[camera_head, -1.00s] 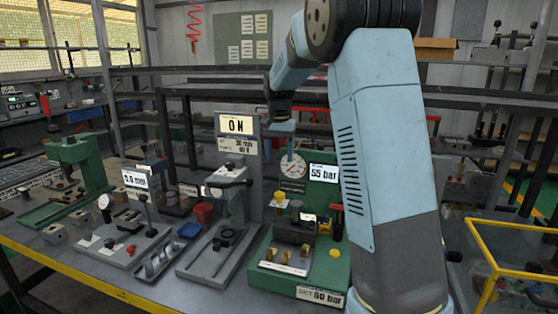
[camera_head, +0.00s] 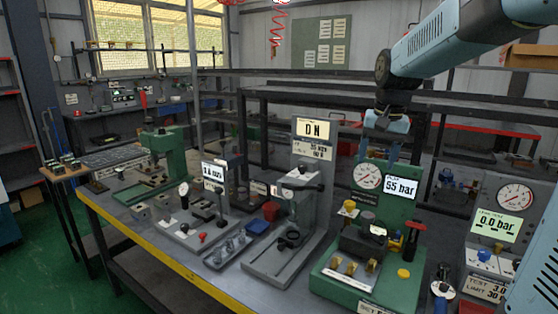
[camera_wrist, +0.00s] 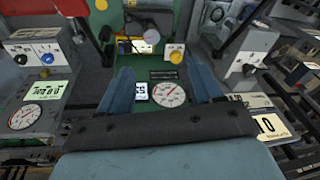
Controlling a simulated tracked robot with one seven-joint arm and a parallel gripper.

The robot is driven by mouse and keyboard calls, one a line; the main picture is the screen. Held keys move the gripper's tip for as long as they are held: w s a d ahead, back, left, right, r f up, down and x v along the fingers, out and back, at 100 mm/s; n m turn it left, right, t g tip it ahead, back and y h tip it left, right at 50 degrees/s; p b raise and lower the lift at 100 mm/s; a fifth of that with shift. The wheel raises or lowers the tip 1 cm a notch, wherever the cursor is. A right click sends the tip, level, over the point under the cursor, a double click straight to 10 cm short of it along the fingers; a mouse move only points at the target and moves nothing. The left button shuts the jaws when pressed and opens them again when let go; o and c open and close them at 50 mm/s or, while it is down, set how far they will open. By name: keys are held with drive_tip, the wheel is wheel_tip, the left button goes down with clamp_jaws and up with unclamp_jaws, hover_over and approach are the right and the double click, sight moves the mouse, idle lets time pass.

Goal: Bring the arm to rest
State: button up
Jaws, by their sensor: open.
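My arm (camera_head: 450,45) reaches in from the upper right of the head view. My gripper (camera_head: 386,124) hangs at its end, pointing down, above and behind the green test stand (camera_head: 405,205) with the round gauge and the 55 bar display. In the wrist view the two blue fingers of my gripper (camera_wrist: 158,70) are spread apart with nothing between them. The gauge (camera_wrist: 169,94) of the green stand shows between and beyond them. I see no contact between the fingers and the stand.
The bench (camera_head: 150,236) with a yellow front edge carries several stations. A grey press (camera_head: 295,225) stands left of the green stand, and a 0.0 bar unit (camera_head: 495,232) stands to its right. Dark rails (camera_head: 330,95) run behind. Green floor (camera_head: 50,240) is clear at the left.

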drive_tip(key=s+f+n+t, duration=0.3)
drive_tip(key=s, duration=1.9)
drive_tip(key=shift+a+n, duration=0.35)
drive_tip(key=shift+n, duration=0.05)
